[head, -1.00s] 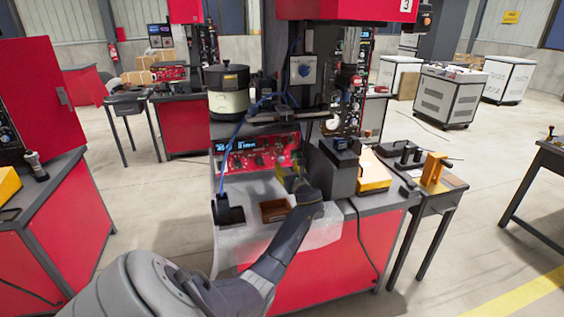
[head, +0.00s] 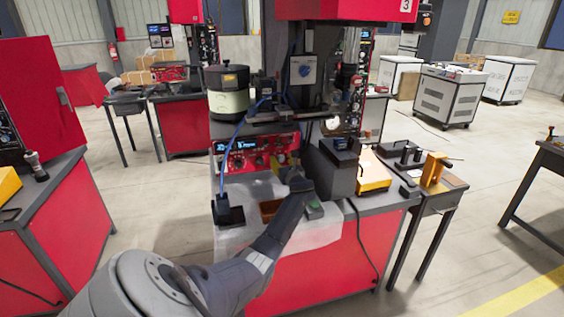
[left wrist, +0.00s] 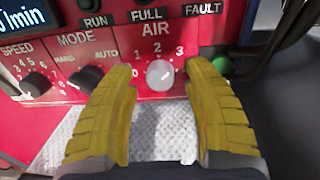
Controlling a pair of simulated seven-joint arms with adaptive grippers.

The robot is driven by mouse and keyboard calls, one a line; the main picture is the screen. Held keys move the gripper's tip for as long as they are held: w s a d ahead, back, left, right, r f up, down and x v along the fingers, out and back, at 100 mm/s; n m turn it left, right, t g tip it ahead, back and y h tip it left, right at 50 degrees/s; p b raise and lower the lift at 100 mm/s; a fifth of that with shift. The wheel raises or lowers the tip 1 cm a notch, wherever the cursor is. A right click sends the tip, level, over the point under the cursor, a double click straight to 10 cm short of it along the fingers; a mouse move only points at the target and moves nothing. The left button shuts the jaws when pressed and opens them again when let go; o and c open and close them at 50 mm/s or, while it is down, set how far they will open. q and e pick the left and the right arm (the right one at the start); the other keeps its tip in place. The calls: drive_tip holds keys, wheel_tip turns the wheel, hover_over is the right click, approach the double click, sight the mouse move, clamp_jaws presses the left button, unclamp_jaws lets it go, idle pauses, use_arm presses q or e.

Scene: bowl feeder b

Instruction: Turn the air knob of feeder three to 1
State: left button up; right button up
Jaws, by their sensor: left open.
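The air knob (left wrist: 160,74) is a small pale grey round knob under the word AIR on the red control panel (head: 235,160), with 1, 2 and 3 printed around it. Which number it points to is hard to tell. My left gripper (head: 290,174) is at the right part of the panel in the head view. In the left wrist view its two yellow fingers (left wrist: 161,84) are open, one on each side of the knob, with visible gaps between them and it. A sign with 3 (head: 406,5) is on the red housing above. My right gripper is not in view.
The mode knob (left wrist: 86,79) and speed knob (left wrist: 36,85) sit left of the air knob. A green button (left wrist: 222,65) is on the right. A brown bin (head: 270,208), a green-button box (head: 314,209) and a dark block (head: 338,168) are near my arm.

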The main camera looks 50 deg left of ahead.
use_arm(q)
clamp_jaws()
idle(0.4)
drive_tip(key=n, duration=0.8)
drive_tip(key=shift+r, duration=0.1)
drive_tip(key=n, duration=0.4)
drive_tip(key=shift+n+h, duration=0.3)
drive_tip(key=shift+n, duration=0.1)
drive_tip(key=shift+n+t, duration=0.3)
drive_tip(key=shift+n, duration=1.9)
drive_tip(key=shift+a, duration=0.1)
